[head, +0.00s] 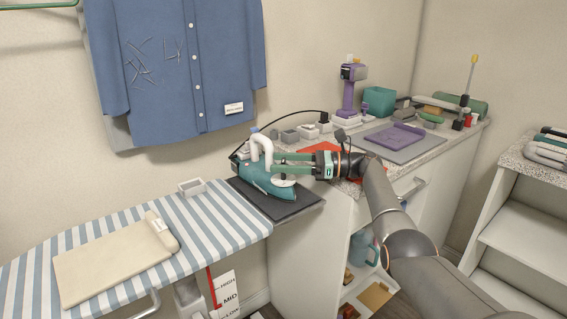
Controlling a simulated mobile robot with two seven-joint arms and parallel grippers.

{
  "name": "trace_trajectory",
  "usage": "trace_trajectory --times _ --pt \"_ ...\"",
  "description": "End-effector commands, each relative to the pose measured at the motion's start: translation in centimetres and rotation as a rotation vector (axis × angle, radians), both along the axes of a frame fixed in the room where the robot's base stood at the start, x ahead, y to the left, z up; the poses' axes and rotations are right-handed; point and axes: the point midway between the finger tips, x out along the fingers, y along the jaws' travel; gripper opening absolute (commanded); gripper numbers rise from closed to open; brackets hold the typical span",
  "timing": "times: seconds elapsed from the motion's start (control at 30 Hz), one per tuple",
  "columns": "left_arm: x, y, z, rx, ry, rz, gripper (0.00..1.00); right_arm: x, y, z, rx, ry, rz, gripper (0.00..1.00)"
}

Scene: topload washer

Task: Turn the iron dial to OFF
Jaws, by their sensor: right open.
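The iron (258,181) is teal with a white handle (263,147). It rests on a dark pad (284,208) at the right end of the ironing board. A pale round part, which looks like the dial (284,182), shows on its near side; its setting is too small to read. My right gripper (275,163) reaches in from the right. Its two green fingers are apart, one above the other, with their tips at the iron just above the pale round part. I cannot tell whether they touch it. My left gripper is out of view.
A blue shirt (165,70) hangs behind. The counter (445,135) holds a purple tool (350,90) and a teal box (379,101). A black cord runs behind the iron.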

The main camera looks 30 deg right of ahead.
Motion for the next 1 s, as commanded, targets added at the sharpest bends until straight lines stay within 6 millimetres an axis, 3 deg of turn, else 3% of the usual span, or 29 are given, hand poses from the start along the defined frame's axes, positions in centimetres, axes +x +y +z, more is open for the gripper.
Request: trace_trajectory --times 0.17,0.53,0.9,1.0 --pt "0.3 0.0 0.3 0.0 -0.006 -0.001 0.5 -0.6 -1.0 0.1 0.0 -0.001 -0.005 0.7" --pt "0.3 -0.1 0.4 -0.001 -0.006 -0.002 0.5 -4.1 -5.4 0.0 0.0 0.0 -0.003 0.7" --pt "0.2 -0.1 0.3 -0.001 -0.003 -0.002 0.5 -4.6 -5.9 0.0 0.0 0.0 0.0 0.7" --pt "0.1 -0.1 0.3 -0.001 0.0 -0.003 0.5 -4.5 -6.0 0.0 -0.009 0.003 -0.007 0.59"
